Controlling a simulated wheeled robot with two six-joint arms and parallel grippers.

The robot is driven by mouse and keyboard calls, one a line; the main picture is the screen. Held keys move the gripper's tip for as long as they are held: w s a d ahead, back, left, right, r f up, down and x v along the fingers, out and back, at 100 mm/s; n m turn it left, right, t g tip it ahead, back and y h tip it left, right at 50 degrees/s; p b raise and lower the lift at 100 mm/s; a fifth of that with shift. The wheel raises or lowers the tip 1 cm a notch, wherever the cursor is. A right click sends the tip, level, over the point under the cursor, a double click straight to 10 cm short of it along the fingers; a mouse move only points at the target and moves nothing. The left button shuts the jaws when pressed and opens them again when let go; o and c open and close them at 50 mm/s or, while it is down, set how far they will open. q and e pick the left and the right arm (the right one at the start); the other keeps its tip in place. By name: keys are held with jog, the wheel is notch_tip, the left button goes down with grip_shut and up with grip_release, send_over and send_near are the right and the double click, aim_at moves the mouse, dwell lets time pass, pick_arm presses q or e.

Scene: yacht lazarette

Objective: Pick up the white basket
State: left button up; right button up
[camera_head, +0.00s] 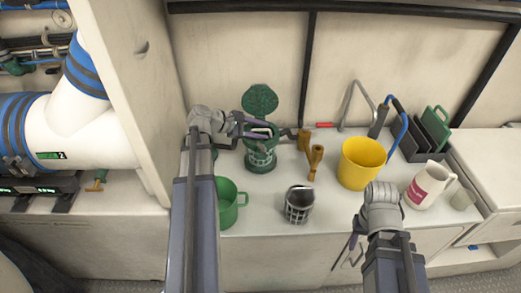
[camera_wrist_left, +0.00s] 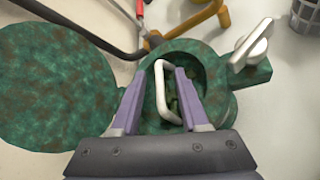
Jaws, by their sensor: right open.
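A mottled green strainer housing (camera_head: 261,160) stands on the counter with its round lid (camera_head: 261,99) swung open; it also shows in the left wrist view (camera_wrist_left: 222,110). A white looped handle (camera_wrist_left: 161,92) rises from its opening, apparently the white basket's; the basket body is mostly hidden inside. My left gripper (camera_wrist_left: 160,68) is open over the opening, its fingers either side of the handle, with a visible gap on the left. In the head view my left gripper (camera_head: 262,128) is over the housing. My right gripper (camera_head: 348,252) is open and empty by the counter's front.
A grey lattice basket (camera_head: 299,205) stands in front of the housing, beside a green mug (camera_head: 228,204). A yellow bucket (camera_head: 362,163), white jug (camera_head: 425,187) and dark rack (camera_head: 424,142) are to the right. Brown fittings (camera_head: 313,160) lie close right of the housing.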

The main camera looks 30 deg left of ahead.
pick_arm(q)
grip_shut()
dwell(1.2)
